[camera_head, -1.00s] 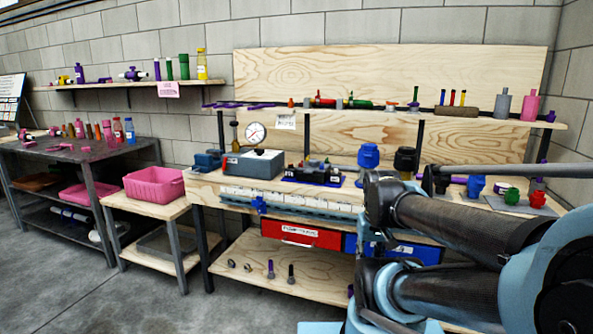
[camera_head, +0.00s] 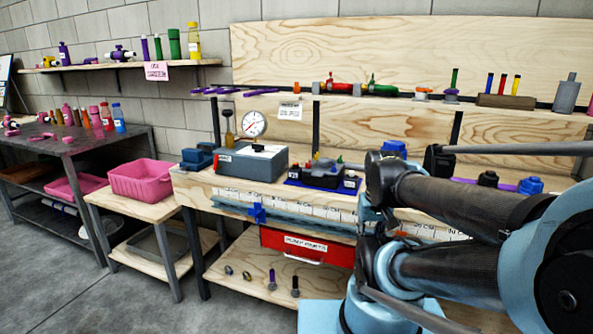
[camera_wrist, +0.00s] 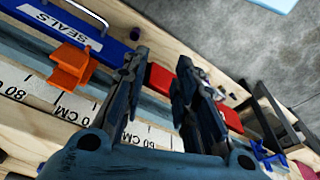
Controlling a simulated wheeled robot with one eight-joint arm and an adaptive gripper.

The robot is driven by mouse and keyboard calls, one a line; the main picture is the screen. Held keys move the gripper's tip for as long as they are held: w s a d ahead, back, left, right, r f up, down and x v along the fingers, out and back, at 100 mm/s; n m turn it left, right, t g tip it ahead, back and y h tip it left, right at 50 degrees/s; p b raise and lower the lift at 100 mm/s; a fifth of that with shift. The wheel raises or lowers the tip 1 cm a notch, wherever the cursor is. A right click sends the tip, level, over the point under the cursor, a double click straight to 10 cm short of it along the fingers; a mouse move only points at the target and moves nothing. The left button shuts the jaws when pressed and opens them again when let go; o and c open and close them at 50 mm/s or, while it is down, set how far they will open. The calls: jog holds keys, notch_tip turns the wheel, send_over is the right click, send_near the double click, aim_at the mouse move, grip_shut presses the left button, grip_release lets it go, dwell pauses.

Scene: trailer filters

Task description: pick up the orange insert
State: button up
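In the wrist view an orange piece (camera_wrist: 70,65) with a bracket-like shape sits at the measuring rail, beside the blue drawer labelled SEALS. A bit of orange on the rail also shows in the head view (camera_head: 399,233), mostly behind my arm. Other small orange pieces stand on the upper shelf, one at the left (camera_head: 297,88) and a flatter one (camera_head: 423,91) further right. I cannot tell which one is the insert. My gripper (camera_wrist: 159,72) is open and empty above the rail, its fingers to the right of the bracket-like piece. My arm hides the gripper in the head view.
The workbench carries a grey gauge box (camera_head: 250,163) and a dark device on a blue mat (camera_head: 292,182). A red drawer (camera_head: 308,245) hangs below the rail (camera_head: 290,212). A pink bin (camera_head: 140,181) stands on a low table at left. The floor in front is clear.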

jog(key=shift+w, duration=0.1)
notch_tip(320, 180, up, 28)
jog(key=r+m+g, duration=0.1)
jog(key=m+g, duration=0.1)
jog(key=m, duration=1.1)
send_over(296, 164)
jog(key=f, duration=1.1)
jog(key=shift+w+a+f, duration=0.1)
jog(key=shift+w+f, duration=0.1)
jog(key=shift+f, duration=0.1)
jog(key=shift+w+f, duration=0.2)
jog(key=shift+f, duration=2.5)
